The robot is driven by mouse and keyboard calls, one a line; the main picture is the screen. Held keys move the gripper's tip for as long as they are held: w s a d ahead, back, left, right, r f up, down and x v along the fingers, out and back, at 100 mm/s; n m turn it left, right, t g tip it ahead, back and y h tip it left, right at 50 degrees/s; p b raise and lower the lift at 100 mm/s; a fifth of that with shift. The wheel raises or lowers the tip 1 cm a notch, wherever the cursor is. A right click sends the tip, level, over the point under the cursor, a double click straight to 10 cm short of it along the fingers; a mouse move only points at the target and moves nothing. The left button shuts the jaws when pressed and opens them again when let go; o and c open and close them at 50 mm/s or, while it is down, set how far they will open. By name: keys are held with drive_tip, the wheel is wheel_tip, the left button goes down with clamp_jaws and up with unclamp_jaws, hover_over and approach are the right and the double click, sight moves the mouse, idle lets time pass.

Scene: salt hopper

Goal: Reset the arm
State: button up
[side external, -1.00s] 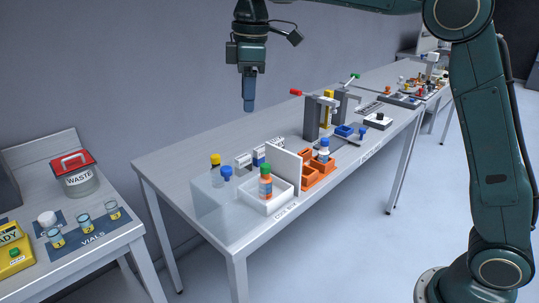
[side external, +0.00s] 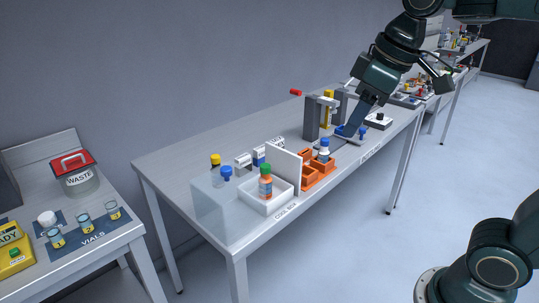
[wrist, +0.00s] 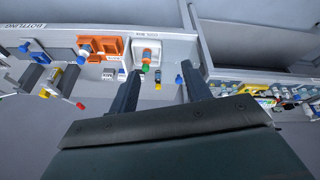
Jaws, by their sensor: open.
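My gripper (side external: 354,130) hangs over the right half of the long table, tilted with its fingers pointing down and left. In the side view its fingertips overlap the area by the blue part in front of the grey stand; I cannot tell how high above the table they are. In the wrist view my gripper (wrist: 160,72) shows two dark fingers spread apart with nothing held between them. An orange bottle with a green cap (wrist: 147,60) shows beyond the fingers, in the white cooling tray, apart from them.
The grey stand (side external: 312,118) with a red-tipped handle rises close to my gripper. Orange bins (side external: 318,171), one by a blue-capped bottle (side external: 324,151), a white upright panel (side external: 284,166) and a white tray (side external: 259,205) stand left of it. The table's left back is clear.

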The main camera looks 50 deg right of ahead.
drive_tip(key=s+d+f+m+t, duration=0.1)
drive_tip(key=s+f+m, duration=0.2)
drive_tip(key=s+f, duration=0.4)
drive_tip(key=shift+s+d, duration=0.15)
drive_tip(key=shift+s, duration=1.1)
